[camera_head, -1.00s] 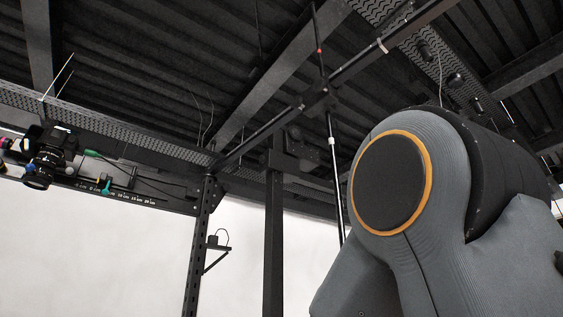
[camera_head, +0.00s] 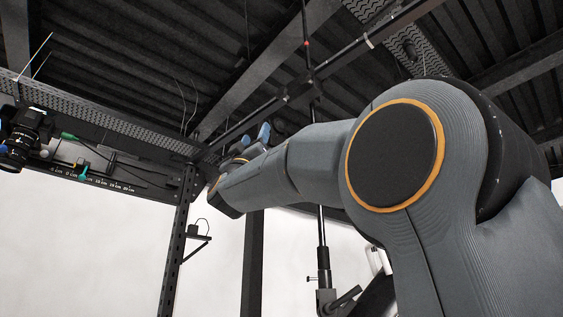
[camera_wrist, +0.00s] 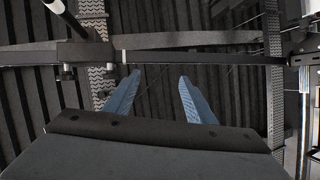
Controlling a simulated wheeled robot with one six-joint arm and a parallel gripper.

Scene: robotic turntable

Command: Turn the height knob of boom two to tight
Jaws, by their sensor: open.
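My gripper (camera_head: 252,142) is open and empty at the end of my arm, its blue fingers raised below the dark ceiling. In the wrist view its two fingers (camera_wrist: 160,75) stand apart with nothing between them. A dark boom (camera_head: 358,65) runs diagonally overhead, with a black clamp (camera_head: 299,91) where an upright pole crosses it. In the wrist view a dark bar (camera_wrist: 185,56) crosses beyond the fingertips, with a block-like clamp (camera_wrist: 86,53) to their left.
A camera (camera_head: 24,135) hangs at the far left beside a marked rail (camera_head: 112,186). A dark post (camera_head: 176,250) with a small shelf (camera_head: 198,237) stands left of my arm. A pole with a lower clamp (camera_head: 324,282) stands below my arm. Ceiling beams hang above.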

